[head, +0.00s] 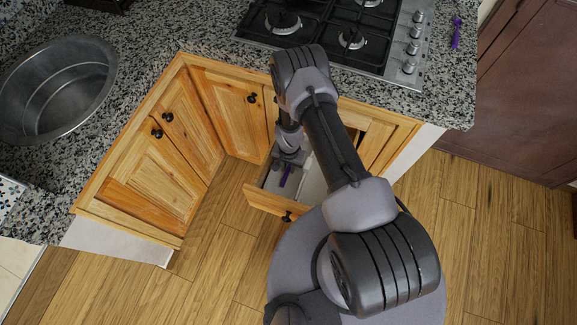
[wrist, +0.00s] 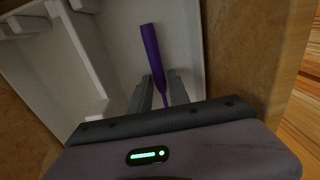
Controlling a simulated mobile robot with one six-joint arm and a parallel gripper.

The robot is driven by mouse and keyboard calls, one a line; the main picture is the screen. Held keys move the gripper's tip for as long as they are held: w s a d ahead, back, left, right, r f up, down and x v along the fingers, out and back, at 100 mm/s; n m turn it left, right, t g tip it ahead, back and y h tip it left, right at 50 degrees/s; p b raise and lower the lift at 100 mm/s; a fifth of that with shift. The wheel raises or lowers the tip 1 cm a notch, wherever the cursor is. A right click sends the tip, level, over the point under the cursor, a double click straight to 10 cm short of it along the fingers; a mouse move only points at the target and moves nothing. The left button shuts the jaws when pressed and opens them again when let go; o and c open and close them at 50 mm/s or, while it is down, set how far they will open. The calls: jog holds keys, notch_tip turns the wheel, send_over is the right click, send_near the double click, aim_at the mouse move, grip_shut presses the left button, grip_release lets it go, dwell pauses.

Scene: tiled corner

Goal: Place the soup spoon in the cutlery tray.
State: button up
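The cutlery tray (wrist: 55,62) is pale, has dividers and sits in the pulled-out drawer; in the head view it shows (head: 313,180) partly behind my arm. A purple-handled utensil, seemingly the soup spoon (wrist: 152,50), lies lengthwise over the tray's wide right compartment in the wrist view. Its purple handle also shows in the head view (head: 284,176). Its bowl end is hidden below my gripper (wrist: 160,84). My fingers straddle the thin neck, with slight gaps seen on both sides. My gripper is down at the drawer in the head view (head: 290,160).
The drawer front (head: 268,203) juts out below the counter. Another small purple item (head: 456,32) lies on the granite counter right of the gas hob (head: 325,32). A metal sink (head: 58,90) is at left. The wooden floor (head: 205,262) left of my base is clear.

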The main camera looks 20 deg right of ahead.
jog(key=shift+o, duration=1.1)
jog(key=shift+r+p, duration=0.4)
notch_tip(320, 180, up, 11)
jog(key=p, duration=0.4)
notch_tip(320, 180, up, 34)
jog(key=n+t, duration=0.1)
jog(key=t, duration=0.1)
send_over(289, 168)
jog(key=w, duration=0.3)
jog(key=s+a+r+n+t+y, duration=0.1)
jog(key=s+r, duration=0.8)
jog(key=s, duration=0.1)
jog(key=s+a+r+t, duration=0.1)
jog(key=s+r+t, duration=0.1)
jog(key=s+r, duration=0.7)
jog(key=shift+s+a+r+n+t+y, duration=0.15)
jog(key=shift+s+a+n+t+y, duration=0.2)
jog(key=shift+s, duration=0.6)
